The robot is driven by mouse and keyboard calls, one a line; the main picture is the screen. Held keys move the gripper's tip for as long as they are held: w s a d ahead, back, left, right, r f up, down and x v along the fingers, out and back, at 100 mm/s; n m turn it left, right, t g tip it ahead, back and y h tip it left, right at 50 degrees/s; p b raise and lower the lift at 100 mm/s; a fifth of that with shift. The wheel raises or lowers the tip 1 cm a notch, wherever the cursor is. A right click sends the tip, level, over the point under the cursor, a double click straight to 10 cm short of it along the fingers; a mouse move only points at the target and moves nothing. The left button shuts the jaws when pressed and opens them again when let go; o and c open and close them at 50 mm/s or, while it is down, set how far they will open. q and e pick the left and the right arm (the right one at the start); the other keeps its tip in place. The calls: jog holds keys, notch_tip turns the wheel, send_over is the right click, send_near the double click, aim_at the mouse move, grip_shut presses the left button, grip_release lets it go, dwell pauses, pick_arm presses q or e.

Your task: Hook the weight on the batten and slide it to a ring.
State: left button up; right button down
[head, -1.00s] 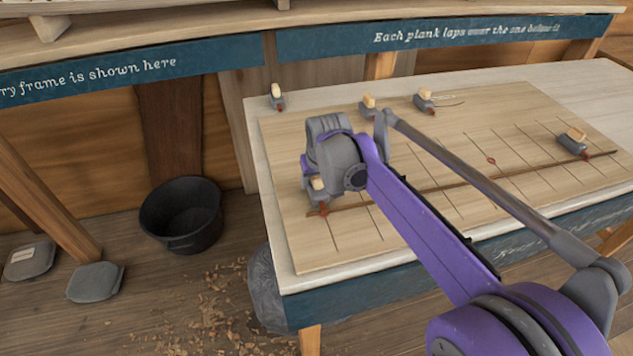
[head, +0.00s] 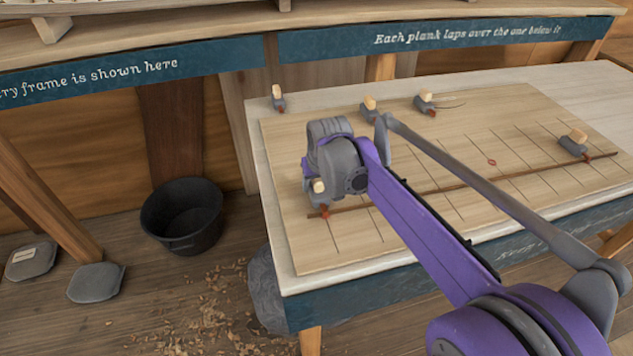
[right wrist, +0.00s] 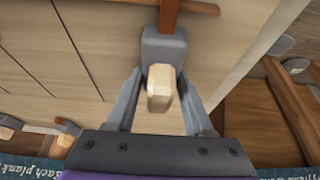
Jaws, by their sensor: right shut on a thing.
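My right gripper (right wrist: 162,95) is shut on a grey weight (right wrist: 165,48) with a pale wooden knob, at the left end of the batten. In the head view this weight's knob (head: 319,186) shows below the gripper, and the rest is mostly hidden. Its red-brown hook (right wrist: 169,16) reaches to the batten (right wrist: 197,6); I cannot tell whether it bears on it. The thin brown batten (head: 450,184) runs across the board. Another weight (head: 572,147) stands at its right end. A small red ring (head: 491,162) is marked on the board, behind the batten. My left gripper is out of view.
Three more weights stand along the board's back edge: a left one (head: 279,103), a middle one (head: 369,114) and a right one (head: 424,104) beside a thin curved line. The pale board (head: 300,250) with dark cross lines lies on the bench (head: 585,88). A black bucket (head: 182,243) stands on the floor.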

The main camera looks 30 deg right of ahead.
aim_at(321, 197)
jog(key=shift+c, duration=1)
grip_release()
jog(key=shift+r, duration=0.1)
jog(key=v, duration=1)
jog(key=shift+s+r+p, duration=0.2)
jog(key=shift+r+p, duration=0.1)
jog(key=shift+p, duration=0.1)
